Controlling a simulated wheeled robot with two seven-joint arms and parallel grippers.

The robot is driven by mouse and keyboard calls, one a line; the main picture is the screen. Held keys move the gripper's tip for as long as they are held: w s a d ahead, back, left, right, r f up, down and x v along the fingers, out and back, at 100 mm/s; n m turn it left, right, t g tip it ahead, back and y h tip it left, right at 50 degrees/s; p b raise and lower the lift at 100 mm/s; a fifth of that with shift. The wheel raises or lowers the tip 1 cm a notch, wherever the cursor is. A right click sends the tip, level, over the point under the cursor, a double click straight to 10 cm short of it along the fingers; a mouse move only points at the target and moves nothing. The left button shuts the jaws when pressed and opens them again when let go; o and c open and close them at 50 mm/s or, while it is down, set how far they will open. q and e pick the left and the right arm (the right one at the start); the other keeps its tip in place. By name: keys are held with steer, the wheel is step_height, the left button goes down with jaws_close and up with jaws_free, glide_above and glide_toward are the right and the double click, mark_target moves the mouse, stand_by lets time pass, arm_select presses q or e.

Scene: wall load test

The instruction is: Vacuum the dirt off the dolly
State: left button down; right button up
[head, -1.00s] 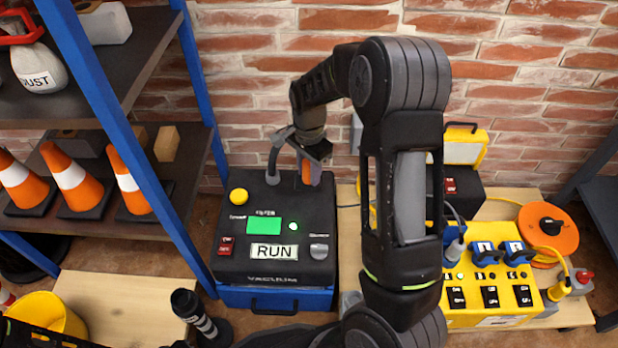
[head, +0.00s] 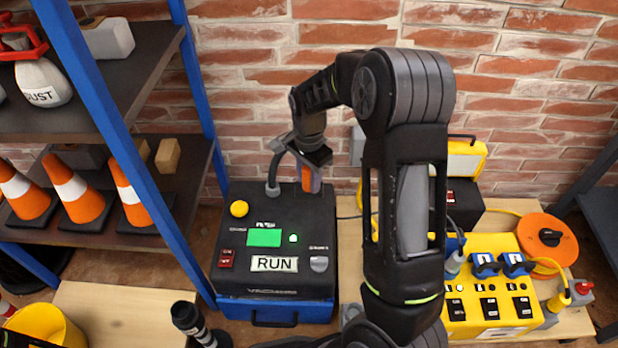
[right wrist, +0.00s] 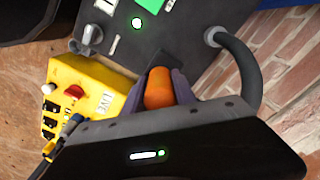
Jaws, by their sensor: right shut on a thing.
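The vacuum (head: 275,293) is a black-topped box with a blue base, a lit green screen and a RUN label, against the brick wall. A grey hose (head: 272,172) rises from its top and curves to my right gripper (head: 311,180); it also shows in the right wrist view (right wrist: 247,75). My right gripper (right wrist: 158,92) is shut on an orange part (right wrist: 158,86), held above the back of the vacuum's top. I cannot tell whether this part belongs to the hose. No dirt can be made out, and I cannot identify the dolly. My left gripper is not in view.
A blue-framed shelf (head: 165,215) with orange cones (head: 74,190) stands left. A yellow power box (head: 490,300) and an orange cable reel (head: 546,240) are right. A yellow bucket (head: 45,325), a bare wooden surface (head: 125,320) and a black cylinder (head: 188,318) lie in front.

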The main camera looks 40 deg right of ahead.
jaws_close()
steer(key=shift+w+a+r, duration=0.2)
steer(key=shift+w+a, duration=0.05)
steer(key=w+a+r+n, duration=0.2)
steer(key=a+r+n, duration=0.6)
steer(key=w+a+r+n, duration=0.3)
steer(key=a+r+n, duration=0.5)
steer(key=shift+w+a, duration=0.3)
steer(key=shift+a, duration=0.05)
steer(key=shift+r, duration=0.1)
